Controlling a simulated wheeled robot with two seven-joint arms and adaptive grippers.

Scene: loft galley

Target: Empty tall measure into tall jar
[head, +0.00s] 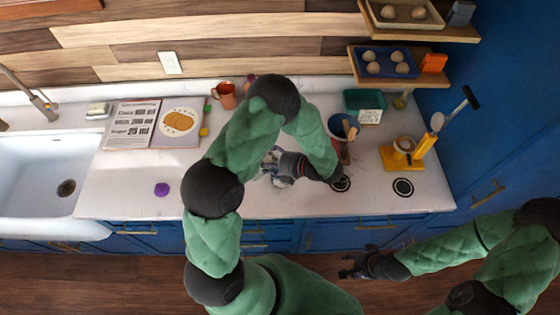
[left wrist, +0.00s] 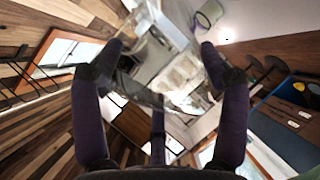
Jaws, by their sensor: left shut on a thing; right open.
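My left gripper (head: 280,168) is low over the middle of the counter, pointing left, and is shut on a clear, see-through vessel (head: 270,160), seemingly the tall measure. In the left wrist view the clear vessel (left wrist: 160,62) sits between the fingers (left wrist: 160,65); I cannot tell its contents or exact tilt. I cannot make out the tall jar for certain; clear edges near the gripper are too small to separate, and my left arm hides part of the counter. My right gripper (head: 352,268) is open and empty, in front of the counter over the floor.
Behind stand a copper mug (head: 226,97), a teal bin (head: 365,101) and a dark blue pot (head: 341,122) with wooden utensils. A yellow stand (head: 410,155) is at right, near a black ring (head: 403,187). A purple object (head: 161,189) and open book (head: 153,124) lie left.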

